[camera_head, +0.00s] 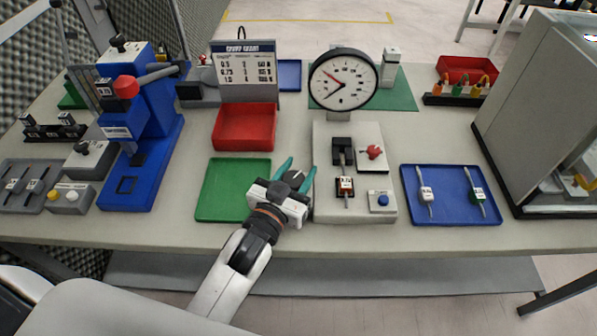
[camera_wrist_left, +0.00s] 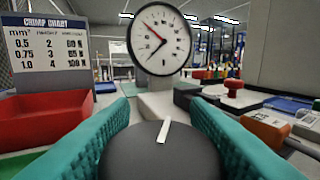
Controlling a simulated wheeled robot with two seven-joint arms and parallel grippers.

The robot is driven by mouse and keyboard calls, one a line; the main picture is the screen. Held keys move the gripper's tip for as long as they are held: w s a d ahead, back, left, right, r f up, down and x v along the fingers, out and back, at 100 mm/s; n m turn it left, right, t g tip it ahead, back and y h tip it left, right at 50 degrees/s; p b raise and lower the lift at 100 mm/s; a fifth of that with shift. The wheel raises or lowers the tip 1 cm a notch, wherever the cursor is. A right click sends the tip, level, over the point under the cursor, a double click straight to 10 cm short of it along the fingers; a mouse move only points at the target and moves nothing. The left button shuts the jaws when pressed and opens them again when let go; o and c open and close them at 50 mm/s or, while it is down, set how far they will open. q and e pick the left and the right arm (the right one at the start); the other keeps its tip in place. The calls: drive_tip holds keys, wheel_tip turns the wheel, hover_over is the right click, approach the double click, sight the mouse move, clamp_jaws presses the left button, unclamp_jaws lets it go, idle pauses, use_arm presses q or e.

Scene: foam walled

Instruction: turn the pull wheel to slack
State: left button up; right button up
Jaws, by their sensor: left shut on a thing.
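My left gripper (camera_head: 296,174) is at the left edge of the beige pull tester base (camera_head: 327,206). Its teal fingers are shut on the dark round pull wheel (camera_head: 294,180). In the left wrist view the pull wheel (camera_wrist_left: 160,155) lies between both fingers, its white mark pointing up and slightly right. The dial gauge (camera_head: 344,79) stands behind the tester; its red needle points to the upper left and a black needle to the lower left. A crimped piece with an orange-and-white tag (camera_head: 346,185) sits in line with the black clamp (camera_head: 342,150). My right gripper is out of view.
A green tray (camera_head: 222,190) lies left of my gripper, with a red bin (camera_head: 243,128) and crimp chart (camera_head: 247,72) behind it. A red knob (camera_head: 374,152) and blue button (camera_head: 383,199) are on the tester. A blue tray (camera_head: 449,207) lies right.

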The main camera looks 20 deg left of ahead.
use_arm(q)
drive_tip(key=shift+a+r+n+y, duration=0.15)
drive_tip(key=shift+n+y, duration=0.55)
drive_tip(key=shift+y, duration=0.4)
drive_tip(key=o, duration=1)
drive_tip(key=shift+c, duration=0.2)
drive_tip(key=shift+s, duration=0.1)
drive_tip(key=shift+s+f, duration=0.2)
drive_tip(key=shift+s, duration=0.1)
drive_tip(key=s+b, duration=0.2)
drive_tip(key=s, duration=0.8)
drive_tip(key=shift+a, duration=0.15)
drive_tip(key=shift+s+r, duration=0.1)
drive_tip(key=shift+s, duration=0.45)
